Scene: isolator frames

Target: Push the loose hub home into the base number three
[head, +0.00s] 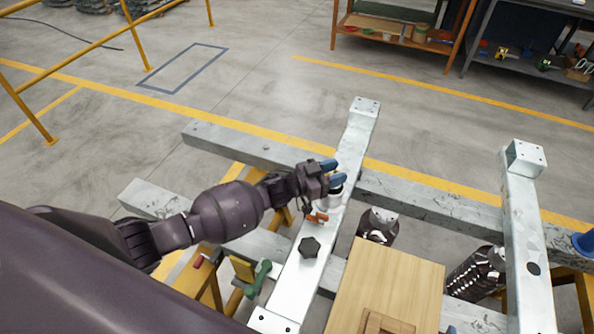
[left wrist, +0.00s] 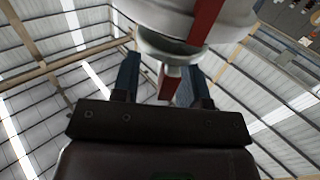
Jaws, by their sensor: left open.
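My left gripper (head: 332,172) is open, its blue fingertips at a small pale round part (head: 337,192) on the silver rail (head: 289,290). In the left wrist view a large white round body with a red stripe (left wrist: 207,18) fills the top, just beyond the open fingers (left wrist: 160,85). A narrow red-and-white piece (left wrist: 170,80) shows between the fingers. I cannot tell whether they touch it. The gripper partly hides the pale part in the head view, so its seating is unclear. No base number is readable. My right gripper is not in view.
A black hexagonal knob (head: 309,247) and an orange piece (head: 317,217) are on the same rail. A wooden board (head: 400,275) lies in front. A second rail (head: 525,230) is at right.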

